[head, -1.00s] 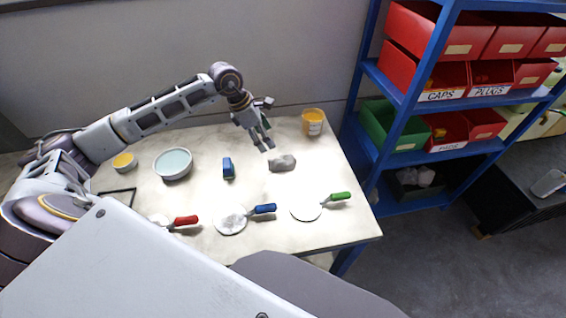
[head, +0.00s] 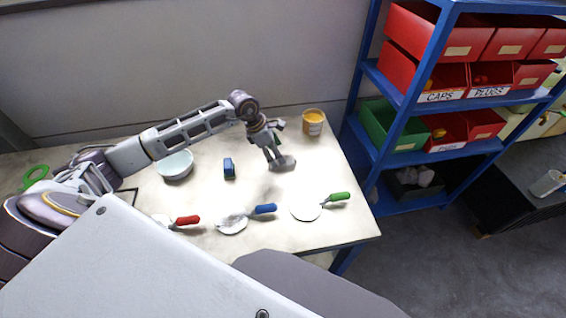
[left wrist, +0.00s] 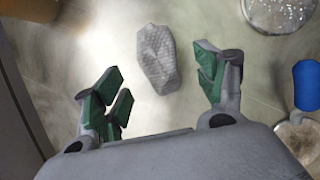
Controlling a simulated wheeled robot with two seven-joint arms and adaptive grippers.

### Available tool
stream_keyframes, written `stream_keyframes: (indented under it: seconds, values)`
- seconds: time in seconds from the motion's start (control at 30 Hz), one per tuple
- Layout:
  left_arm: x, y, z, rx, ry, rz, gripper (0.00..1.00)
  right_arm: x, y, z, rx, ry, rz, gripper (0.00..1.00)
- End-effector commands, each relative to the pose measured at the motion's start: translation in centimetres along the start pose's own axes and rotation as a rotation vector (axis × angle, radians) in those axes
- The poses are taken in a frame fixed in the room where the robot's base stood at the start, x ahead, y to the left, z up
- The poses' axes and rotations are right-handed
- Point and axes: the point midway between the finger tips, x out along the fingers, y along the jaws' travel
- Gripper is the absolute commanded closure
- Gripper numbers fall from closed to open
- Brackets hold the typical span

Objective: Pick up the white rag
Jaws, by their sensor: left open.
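The rag (head: 284,164) is a small light grey-white crumpled cloth on the table, right of the blue block. In the left wrist view the rag (left wrist: 157,60) shows a quilted texture and lies ahead of the gap between the fingers. My left gripper (head: 272,156) is directly above and beside the rag, partly covering it in the head view. In the left wrist view its green-padded fingers (left wrist: 163,82) are spread wide and hold nothing. I cannot tell whether a fingertip touches the rag. My right gripper is not in view.
A yellow-orange tub (head: 313,122) stands behind the rag. A blue block (head: 229,168) and a pale bowl (head: 175,165) are to the left. A blue shelf (head: 372,150) stands at right.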

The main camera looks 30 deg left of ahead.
Motion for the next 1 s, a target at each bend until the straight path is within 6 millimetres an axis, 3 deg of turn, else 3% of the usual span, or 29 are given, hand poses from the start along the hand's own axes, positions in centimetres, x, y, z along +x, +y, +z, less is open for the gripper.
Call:
stream_keyframes:
  seconds: [0.43,1.0]
  values:
    - [0.6,0.1,0.1,-0.002,0.0,-0.002,0.28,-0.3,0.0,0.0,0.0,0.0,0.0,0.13]
    - [5.0,0.3,0.4,-0.001,-0.001,-0.001,0.28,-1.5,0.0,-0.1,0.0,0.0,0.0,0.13]
